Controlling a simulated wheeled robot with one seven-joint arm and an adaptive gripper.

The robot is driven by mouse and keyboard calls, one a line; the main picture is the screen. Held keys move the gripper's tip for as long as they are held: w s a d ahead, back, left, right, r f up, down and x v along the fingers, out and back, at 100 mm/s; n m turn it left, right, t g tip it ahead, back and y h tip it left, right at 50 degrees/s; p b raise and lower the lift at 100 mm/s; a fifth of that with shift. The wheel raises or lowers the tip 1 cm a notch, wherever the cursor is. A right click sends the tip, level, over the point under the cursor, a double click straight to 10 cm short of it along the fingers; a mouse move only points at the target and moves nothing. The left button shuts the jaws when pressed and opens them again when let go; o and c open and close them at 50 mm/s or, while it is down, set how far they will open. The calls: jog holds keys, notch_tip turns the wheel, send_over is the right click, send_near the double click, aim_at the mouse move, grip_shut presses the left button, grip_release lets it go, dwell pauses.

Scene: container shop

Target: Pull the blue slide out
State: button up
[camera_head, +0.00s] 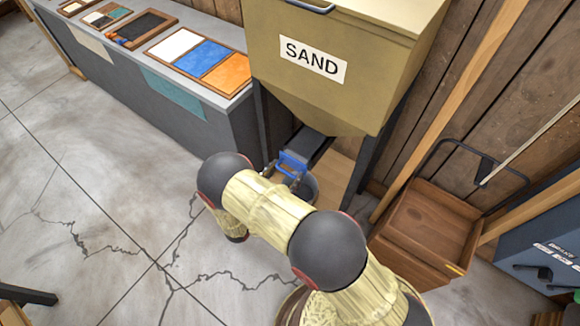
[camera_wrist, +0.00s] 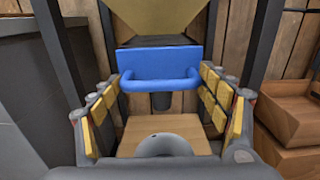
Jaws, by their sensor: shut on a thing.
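The blue slide (camera_head: 293,161) is at the outlet under the sand hopper (camera_head: 335,110), which is a tan bin on dark legs labelled SAND. In the wrist view the slide (camera_wrist: 160,62) is a blue plate with a bar handle facing me. My gripper (camera_wrist: 160,84) is shut on the handle, with a yellow-padded finger at each end of the bar. In the head view my arm partly hides the gripper and the space below the slide. A dark channel (camera_head: 308,140) runs from the slide back under the hopper.
A grey round container (camera_wrist: 165,145) stands below the slide on a wooden board (camera_wrist: 195,130). A grey counter (camera_head: 150,90) with colour samples is at left. A wooden cart (camera_head: 425,220) stands at right.

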jog(key=v, duration=0.4)
jog(key=shift+s+f, duration=0.1)
jog(key=shift+s, duration=0.1)
jog(key=o, duration=1.3)
jog(key=shift+s, duration=0.1)
jog(key=shift+o, duration=0.4)
jog(key=shift+a, duration=0.1)
jog(key=v, duration=1.2)
